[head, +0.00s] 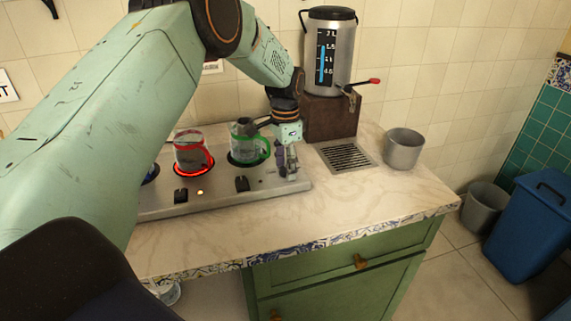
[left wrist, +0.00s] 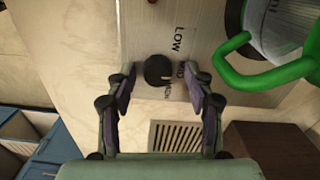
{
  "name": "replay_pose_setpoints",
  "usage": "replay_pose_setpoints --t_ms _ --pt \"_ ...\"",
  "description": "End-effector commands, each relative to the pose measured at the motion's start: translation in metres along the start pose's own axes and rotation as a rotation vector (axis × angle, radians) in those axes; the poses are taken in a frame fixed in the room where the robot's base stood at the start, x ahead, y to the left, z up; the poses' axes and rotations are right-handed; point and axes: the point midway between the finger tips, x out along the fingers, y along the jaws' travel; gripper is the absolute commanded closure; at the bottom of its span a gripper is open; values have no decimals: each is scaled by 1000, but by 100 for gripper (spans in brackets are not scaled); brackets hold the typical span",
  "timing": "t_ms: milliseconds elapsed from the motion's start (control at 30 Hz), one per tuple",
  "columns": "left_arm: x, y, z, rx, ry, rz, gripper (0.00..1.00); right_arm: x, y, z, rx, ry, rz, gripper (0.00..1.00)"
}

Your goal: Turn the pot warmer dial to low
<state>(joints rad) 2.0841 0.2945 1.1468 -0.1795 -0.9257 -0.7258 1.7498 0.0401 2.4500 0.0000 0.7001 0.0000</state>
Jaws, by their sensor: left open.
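The pot warmer (head: 225,203) is a flat metal unit on the counter, with pots on round plates. Its black dial (left wrist: 158,70) shows in the left wrist view, with the word LOW printed beside it and other lettering partly covered by a finger. The dial's pointer setting is too small to tell. In the head view the dial is hidden behind my gripper. My left gripper (head: 288,168) is over the right end of the warmer. In the left wrist view its fingers (left wrist: 160,82) stand open on either side of the dial, with visible gaps.
A green-handled pot (head: 246,146) stands close left of my gripper. A red-banded pot (head: 191,152) sits on a plate with a glowing red ring. A drain grille (head: 346,157), a metal cup (head: 403,148) and an urn (head: 327,50) on a wooden block are to the right. The front counter is clear.

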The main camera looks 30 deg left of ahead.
Motion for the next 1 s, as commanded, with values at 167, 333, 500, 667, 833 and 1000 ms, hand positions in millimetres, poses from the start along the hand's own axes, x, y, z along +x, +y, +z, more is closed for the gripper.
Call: replay_pose_setpoints --t_ms 167,333,500,667,833,1000 --pt "0 0 0 0 0 0 50 0 0 0 0 0 0 100" --pt "0 0 0 0 0 0 65 0 0 0 0 0 0 100" --pt "0 0 0 0 -1 1 79 0 0 0 0 0 0 100" --pt "0 0 1 0 -2 1 93 0 0 0 0 0 0 100" --pt "1 1 1 0 -3 2 100 0 0 0 0 0 0 100" --pt "1 1 1 -3 -4 3 100 0 0 0 0 0 0 100"
